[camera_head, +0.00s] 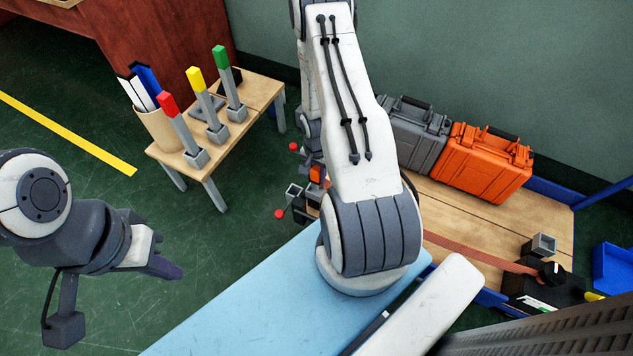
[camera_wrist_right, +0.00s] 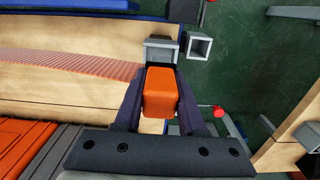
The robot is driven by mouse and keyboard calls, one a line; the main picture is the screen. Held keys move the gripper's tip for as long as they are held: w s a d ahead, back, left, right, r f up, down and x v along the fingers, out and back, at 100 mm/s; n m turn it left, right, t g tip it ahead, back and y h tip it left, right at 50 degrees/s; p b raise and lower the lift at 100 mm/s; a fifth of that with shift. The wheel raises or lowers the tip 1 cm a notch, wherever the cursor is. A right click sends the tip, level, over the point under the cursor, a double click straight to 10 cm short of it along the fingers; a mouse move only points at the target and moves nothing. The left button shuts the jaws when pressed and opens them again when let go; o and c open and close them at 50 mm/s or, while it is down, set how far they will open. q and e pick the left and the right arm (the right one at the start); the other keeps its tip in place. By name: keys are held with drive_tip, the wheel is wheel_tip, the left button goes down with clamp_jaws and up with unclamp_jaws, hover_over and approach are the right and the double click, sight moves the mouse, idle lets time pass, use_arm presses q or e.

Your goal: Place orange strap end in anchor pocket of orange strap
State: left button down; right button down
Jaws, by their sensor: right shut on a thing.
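The orange strap (camera_head: 480,256) runs across the wooden bed and passes behind my right arm. In the right wrist view the strap (camera_wrist_right: 70,63) leads towards the grey block at the front of the orange strap end (camera_wrist_right: 160,93). My right gripper (camera_wrist_right: 160,78) is shut on the orange strap end, with a finger on each side. In the head view the strap end (camera_head: 316,174) shows as a small orange patch beside my right arm. A grey square pocket (camera_wrist_right: 198,45) is just beside the grey block; contact is unclear. My left gripper (camera_head: 158,265) hangs over the floor.
A grey case (camera_head: 414,130) and an orange case (camera_head: 483,160) stand at the back of the wooden bed (camera_head: 440,205). A small table (camera_head: 235,125) holds red, yellow and green-topped posts. Red knobs (camera_head: 279,214) stick out near the pocket. Green floor is free at left.

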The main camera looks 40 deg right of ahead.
sight(316, 182)
wheel_tip(316, 182, down, 4)
drive_tip(key=b, duration=0.3)
drive_tip(key=shift+f+b, duration=0.1)
drive_tip(key=shift+b, duration=0.3)
drive_tip(key=c, duration=0.9)
unclamp_jaws()
drive_tip(key=o, duration=0.4)
wheel_tip(316, 182, up, 12)
drive_tip(key=p, duration=1.2)
drive_tip(key=shift+r, duration=0.2)
